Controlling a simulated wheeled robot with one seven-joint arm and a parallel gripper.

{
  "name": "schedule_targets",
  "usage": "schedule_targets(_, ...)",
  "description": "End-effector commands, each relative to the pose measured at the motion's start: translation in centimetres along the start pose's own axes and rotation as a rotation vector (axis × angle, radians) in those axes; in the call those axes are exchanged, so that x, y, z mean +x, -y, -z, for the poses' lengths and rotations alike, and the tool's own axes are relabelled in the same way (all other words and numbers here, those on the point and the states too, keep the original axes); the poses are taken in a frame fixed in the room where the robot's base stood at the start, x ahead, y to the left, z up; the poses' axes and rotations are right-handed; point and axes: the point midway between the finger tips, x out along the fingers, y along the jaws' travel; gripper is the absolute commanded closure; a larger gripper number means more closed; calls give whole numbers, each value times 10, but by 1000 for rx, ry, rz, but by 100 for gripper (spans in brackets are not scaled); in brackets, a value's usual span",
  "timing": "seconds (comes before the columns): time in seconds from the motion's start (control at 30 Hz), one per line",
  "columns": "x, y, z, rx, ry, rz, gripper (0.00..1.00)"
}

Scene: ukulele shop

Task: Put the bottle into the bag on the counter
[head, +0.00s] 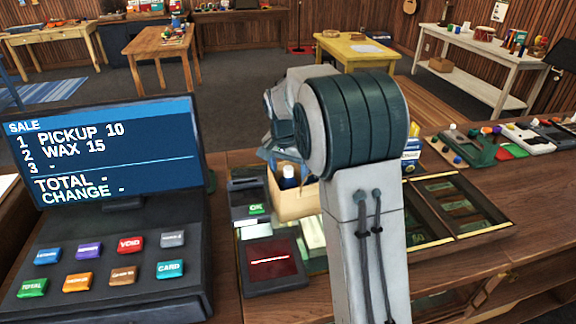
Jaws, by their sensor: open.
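The tan bag (293,204) stands on the wooden counter (228,165), left of my arm, which hides its right side. A small bottle with a white cap and a dark blue body (289,177) shows at the bag's opening. It looks to be inside the bag, upright or nearly so, with its lower part hidden by the bag's front wall. My gripper (283,158) is just above the bottle and bag, mostly hidden behind my arm. It is open, and the bottle appears free of it.
A sale screen and keypad (110,200) stand at left. An open cash drawer tray (455,207) and several small items (470,148) lie to the right.

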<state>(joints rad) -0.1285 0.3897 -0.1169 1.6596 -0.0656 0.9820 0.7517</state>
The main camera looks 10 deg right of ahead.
Motion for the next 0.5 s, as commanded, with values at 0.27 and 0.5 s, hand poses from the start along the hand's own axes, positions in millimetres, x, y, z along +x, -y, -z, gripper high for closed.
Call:
schedule_targets(0.27, -34, 1, 0, -1, -5, 5, 26)
schedule_targets(0.5, -90, 1, 1, 0, -5, 5, 26)
